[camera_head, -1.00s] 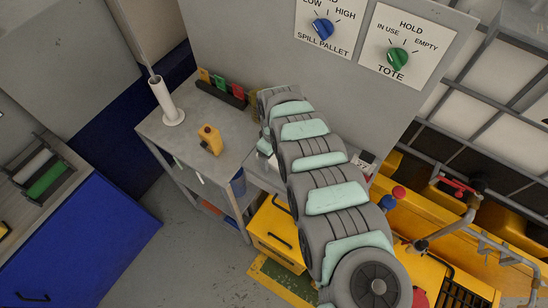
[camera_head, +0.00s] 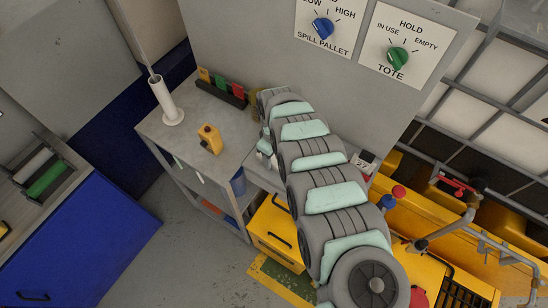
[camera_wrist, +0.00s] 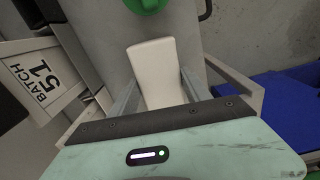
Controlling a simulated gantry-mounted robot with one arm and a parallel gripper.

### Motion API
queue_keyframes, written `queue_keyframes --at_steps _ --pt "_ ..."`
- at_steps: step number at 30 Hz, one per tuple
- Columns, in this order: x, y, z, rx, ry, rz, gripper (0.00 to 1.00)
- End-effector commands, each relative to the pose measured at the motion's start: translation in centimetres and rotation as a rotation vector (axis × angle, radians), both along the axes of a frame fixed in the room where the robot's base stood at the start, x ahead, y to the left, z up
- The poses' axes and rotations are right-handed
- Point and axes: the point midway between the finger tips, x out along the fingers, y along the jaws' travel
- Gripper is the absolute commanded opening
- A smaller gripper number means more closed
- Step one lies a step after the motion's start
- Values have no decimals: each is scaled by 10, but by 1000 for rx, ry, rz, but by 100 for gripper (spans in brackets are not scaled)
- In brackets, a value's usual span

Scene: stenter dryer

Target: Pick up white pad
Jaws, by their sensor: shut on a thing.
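The white pad (camera_wrist: 152,62) shows in the wrist view as a pale, flat, rounded block. It stands out lengthwise from between the two fingers of my gripper (camera_wrist: 155,90). The fingers press on its sides, so my gripper is shut on it. The near end of the pad is hidden behind the gripper's dark front edge.
A grey bench (camera_head: 164,130) carries a white cylinder (camera_head: 168,103), a yellow device (camera_head: 210,139) and coloured tags in a dark rack (camera_head: 222,92). A "BATCH 51" sign (camera_wrist: 36,82) is close on the left in the wrist view. A yellow box (camera_head: 275,238) stands below my arm.

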Motion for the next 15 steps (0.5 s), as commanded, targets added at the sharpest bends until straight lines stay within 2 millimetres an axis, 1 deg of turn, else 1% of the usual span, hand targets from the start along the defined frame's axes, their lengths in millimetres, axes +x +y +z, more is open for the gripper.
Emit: queue_keyframes --at_steps 1,3,11,15 --pt "0 0 0 0 0 0 21" --pt "0 0 0 0 0 0 17" --pt "0 0 1 0 0 0 16" --pt "1 -1 8 0 -2 0 16"
